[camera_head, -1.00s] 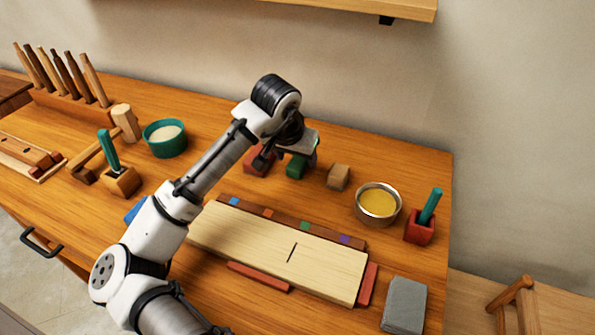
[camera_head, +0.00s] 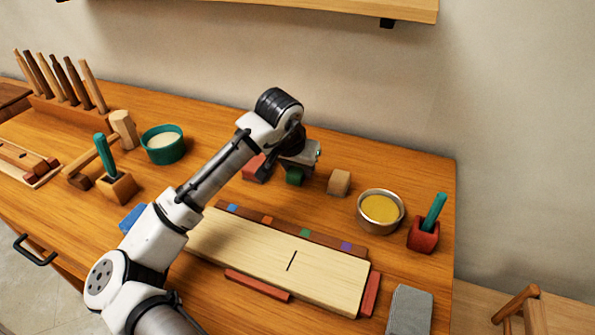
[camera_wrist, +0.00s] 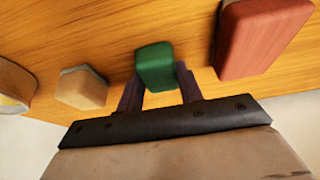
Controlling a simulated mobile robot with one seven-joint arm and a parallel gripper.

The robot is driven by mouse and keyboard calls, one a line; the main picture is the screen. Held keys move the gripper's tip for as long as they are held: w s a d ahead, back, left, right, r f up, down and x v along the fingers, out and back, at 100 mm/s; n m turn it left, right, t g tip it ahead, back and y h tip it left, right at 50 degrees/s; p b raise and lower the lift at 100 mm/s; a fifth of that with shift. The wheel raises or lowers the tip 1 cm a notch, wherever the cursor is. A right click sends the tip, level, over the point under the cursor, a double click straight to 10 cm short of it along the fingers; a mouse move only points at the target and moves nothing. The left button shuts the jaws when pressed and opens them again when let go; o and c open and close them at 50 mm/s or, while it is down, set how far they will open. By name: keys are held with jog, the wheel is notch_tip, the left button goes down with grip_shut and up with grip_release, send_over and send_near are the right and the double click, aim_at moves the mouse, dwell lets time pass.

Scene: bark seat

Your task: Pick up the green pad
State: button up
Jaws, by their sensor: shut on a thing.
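The green pad (camera_head: 295,176) is a small dark green block on the wooden workbench, partly hidden under my gripper in the head view. In the wrist view the green pad (camera_wrist: 155,66) sits between the two fingers of my gripper (camera_wrist: 160,84). The fingers are shut on its sides. In the head view my gripper (camera_head: 296,168) is low over the bench, reaching down onto the pad. I cannot tell whether the pad is touching the bench or slightly above it.
A red block (camera_head: 254,168) stands close on the left and a tan block (camera_head: 339,182) on the right. A metal bowl of yellow stuff (camera_head: 381,210) is further right. A pale board (camera_head: 280,259) lies in front. A teal bowl (camera_head: 163,145) is at the left.

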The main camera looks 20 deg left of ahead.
aim_at(297, 169)
jog(key=shift+r, duration=0.1)
notch_tip(297, 169, up, 20)
jog(key=b, duration=0.1)
dwell(0.4)
jog(key=o, duration=0.3)
jog(key=shift+c, duration=0.8)
jog(key=shift+s, duration=0.1)
